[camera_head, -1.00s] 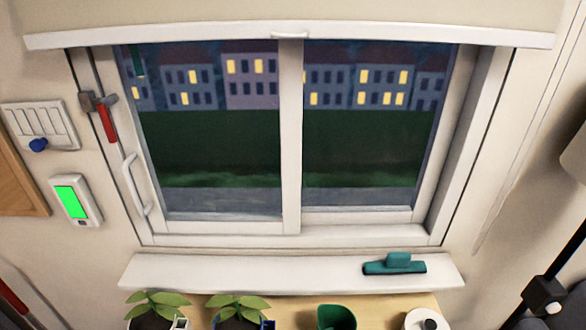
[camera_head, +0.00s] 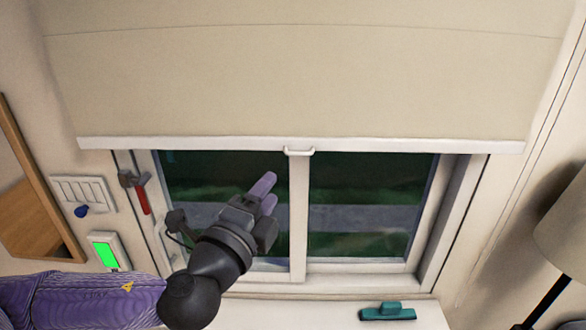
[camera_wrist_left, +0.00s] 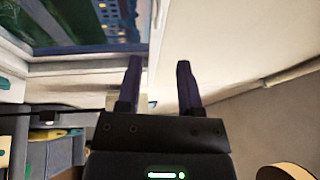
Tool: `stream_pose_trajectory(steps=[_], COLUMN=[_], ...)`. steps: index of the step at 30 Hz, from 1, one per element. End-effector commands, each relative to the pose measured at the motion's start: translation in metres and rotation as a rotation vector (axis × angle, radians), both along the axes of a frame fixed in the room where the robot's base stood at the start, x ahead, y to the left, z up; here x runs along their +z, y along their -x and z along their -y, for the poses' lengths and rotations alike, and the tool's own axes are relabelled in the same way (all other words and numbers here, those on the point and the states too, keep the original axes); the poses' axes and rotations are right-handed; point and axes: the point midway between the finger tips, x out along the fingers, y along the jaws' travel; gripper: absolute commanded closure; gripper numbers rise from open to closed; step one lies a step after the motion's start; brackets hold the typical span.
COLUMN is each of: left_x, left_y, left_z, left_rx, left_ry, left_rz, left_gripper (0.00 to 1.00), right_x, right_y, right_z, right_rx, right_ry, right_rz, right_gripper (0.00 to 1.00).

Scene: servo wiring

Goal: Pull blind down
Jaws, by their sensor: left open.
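The cream blind (camera_head: 290,85) hangs over the upper part of the window (camera_head: 365,210). Its white bottom bar (camera_head: 420,145) runs across the picture, with a small white pull handle (camera_head: 299,152) at the middle. My left gripper (camera_head: 272,188) is below and left of the handle, in front of the left pane, apart from the bar. Its two purple fingers are open and empty. In the left wrist view the spread fingers (camera_wrist_left: 160,64) have nothing between them; I cannot pick out the handle there. My right gripper is not in view.
A red-handled hammer (camera_head: 142,196), a switch panel (camera_head: 80,190) and a green-screened device (camera_head: 106,250) are on the wall at left. A teal object (camera_head: 387,312) lies on the sill (camera_head: 300,312). A lamp (camera_head: 560,225) stands at right. The space right of my gripper is clear.

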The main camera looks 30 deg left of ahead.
Motion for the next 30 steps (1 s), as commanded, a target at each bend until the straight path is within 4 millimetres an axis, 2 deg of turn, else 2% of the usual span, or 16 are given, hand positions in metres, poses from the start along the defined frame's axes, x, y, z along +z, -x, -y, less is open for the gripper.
stream_pose_trajectory(steps=[1,6,9,15,20,27,30], left_x=[-0.006,-0.008,0.01,0.012,0.011,0.009,0.009], left_y=[-0.004,-0.021,-0.047,-0.083,-0.094,-0.095,-0.095], left_z=[-0.001,-0.001,-0.003,-0.005,-0.005,-0.005,-0.005], left_rx=[0.002,0.001,0.003,0.003,0.002,0.001,0.001], left_ry=[0.003,0.007,0.011,0.008,0.005,0.005,0.005], left_rz=[0.005,0.008,-0.002,-0.003,-0.004,-0.004,-0.004], left_gripper=[0.53,0.53,0.53,0.53,0.53,0.53,0.75], right_x=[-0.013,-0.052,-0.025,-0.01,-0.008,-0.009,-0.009], right_y=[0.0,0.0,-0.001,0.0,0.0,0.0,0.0], right_z=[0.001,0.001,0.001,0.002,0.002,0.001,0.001], right_rx=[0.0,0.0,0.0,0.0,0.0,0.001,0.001], right_ry=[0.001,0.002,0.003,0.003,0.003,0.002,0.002], right_rz=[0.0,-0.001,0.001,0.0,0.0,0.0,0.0], right_gripper=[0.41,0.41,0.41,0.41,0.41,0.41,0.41])
